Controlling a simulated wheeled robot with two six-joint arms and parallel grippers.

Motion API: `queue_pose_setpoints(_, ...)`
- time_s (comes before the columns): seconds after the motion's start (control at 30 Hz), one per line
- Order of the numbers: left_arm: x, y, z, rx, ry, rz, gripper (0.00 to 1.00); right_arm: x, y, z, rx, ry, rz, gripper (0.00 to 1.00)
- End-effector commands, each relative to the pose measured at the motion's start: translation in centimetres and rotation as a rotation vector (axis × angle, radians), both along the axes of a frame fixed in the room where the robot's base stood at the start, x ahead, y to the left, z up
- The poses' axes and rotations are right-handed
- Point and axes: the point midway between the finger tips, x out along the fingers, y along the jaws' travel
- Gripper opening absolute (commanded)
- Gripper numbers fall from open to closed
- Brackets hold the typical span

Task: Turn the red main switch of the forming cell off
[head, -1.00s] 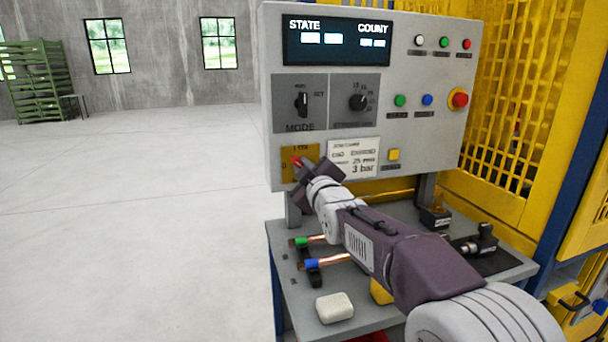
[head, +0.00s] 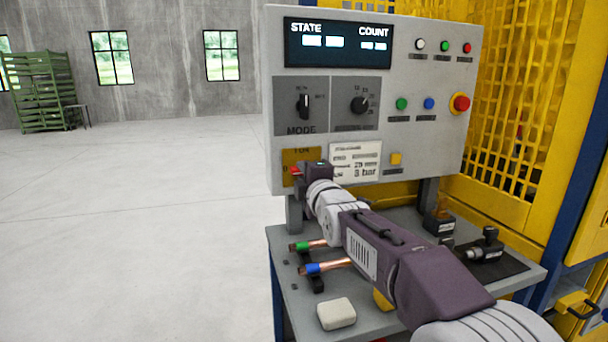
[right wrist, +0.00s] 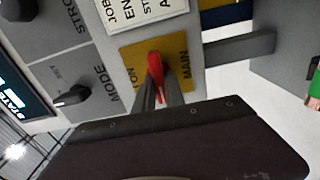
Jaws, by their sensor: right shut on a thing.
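The red main switch (head: 295,170) sits on a yellow plate (head: 288,155) at the lower left of the grey control panel. My right gripper (head: 302,174) is at the plate and partly hides the switch in the head view. In the right wrist view the red handle (right wrist: 155,68) lies between the two fingers of my right gripper (right wrist: 161,97), which is shut on it. The handle lies roughly crosswise to the panel's height. The plate (right wrist: 183,60) shows the words MAIN and ON. My left gripper is not in view.
The grey panel (head: 440,130) carries a mode knob (head: 304,105), buttons and a red emergency button (head: 461,103). Below, a grey bench (head: 290,295) holds copper tubes (head: 330,267) with coloured ends and a whitish block (head: 336,313). Open floor lies to the left.

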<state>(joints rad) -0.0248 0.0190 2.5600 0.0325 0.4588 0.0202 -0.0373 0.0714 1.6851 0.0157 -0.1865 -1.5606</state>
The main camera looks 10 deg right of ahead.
Motion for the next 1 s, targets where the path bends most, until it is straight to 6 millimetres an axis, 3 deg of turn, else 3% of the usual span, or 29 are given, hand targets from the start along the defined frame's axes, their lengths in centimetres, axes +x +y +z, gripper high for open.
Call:
queue_pose_setpoints(0.63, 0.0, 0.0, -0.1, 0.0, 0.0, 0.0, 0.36, 0.02, 0.02, -0.2, -0.044, 0.002, 0.0, 0.0)
queue_pose_setpoints(0.67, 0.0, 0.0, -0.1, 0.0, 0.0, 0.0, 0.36, 0.02, 0.02, -0.2, -0.044, 0.002, 0.0, 0.23)
queue_pose_setpoints(0.7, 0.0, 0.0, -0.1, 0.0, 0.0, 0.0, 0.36, 0.01, 0.02, -0.2, -0.043, 0.003, 0.0, 0.34)
queue_pose_setpoints(1.0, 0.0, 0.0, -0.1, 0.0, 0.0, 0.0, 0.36, -0.03, 0.0, -0.1, -0.041, 0.001, 0.0, 0.36)
